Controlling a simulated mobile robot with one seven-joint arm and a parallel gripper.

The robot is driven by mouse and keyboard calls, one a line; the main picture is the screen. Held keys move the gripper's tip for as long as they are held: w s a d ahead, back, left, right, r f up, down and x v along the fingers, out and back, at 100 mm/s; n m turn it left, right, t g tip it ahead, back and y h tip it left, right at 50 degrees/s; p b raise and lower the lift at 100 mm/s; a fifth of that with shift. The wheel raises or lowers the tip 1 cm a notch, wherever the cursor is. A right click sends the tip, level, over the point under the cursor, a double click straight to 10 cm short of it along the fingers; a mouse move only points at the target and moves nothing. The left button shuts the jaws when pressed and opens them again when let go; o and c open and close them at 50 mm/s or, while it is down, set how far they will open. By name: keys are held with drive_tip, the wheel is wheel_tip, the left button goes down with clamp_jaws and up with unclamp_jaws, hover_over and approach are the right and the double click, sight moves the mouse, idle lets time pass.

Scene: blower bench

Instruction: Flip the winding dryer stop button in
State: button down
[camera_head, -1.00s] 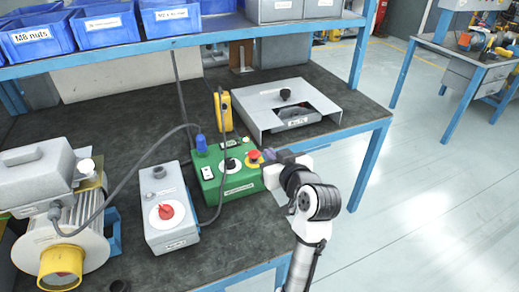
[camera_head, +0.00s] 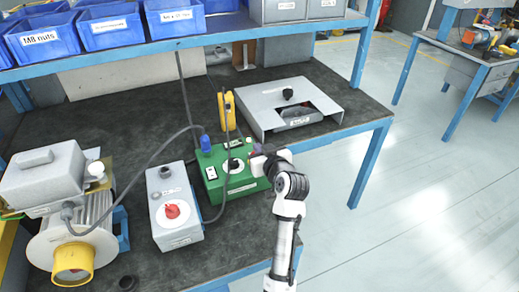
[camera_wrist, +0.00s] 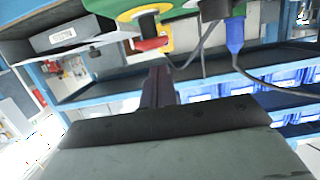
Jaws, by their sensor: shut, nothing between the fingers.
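The green control box (camera_head: 238,188) stands on the bench with a white dial and a black knob (camera_head: 233,165) on top; its label is too small to read. Its red mushroom stop button shows in the wrist view (camera_wrist: 152,45), with a yellow collar (camera_wrist: 152,18) behind it. My gripper (camera_head: 256,153) is shut and empty at the right end of the box. In the wrist view its closed fingertips (camera_wrist: 160,66) lie just below the red button; I cannot tell whether they touch it.
A grey box with a red knob (camera_head: 172,211) stands left of the green box. A grey housing with a cut-out (camera_head: 265,112) lies behind. A yellow pendant (camera_head: 227,111) and grey cables run close to the green box. A blower motor (camera_head: 75,240) stands far left.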

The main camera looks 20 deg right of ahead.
drive_tip(key=shift+f, duration=0.8)
wheel_tip(320, 180, down, 2)
drive_tip(key=shift+b, duration=1.15)
drive_tip(key=shift+r, duration=0.1)
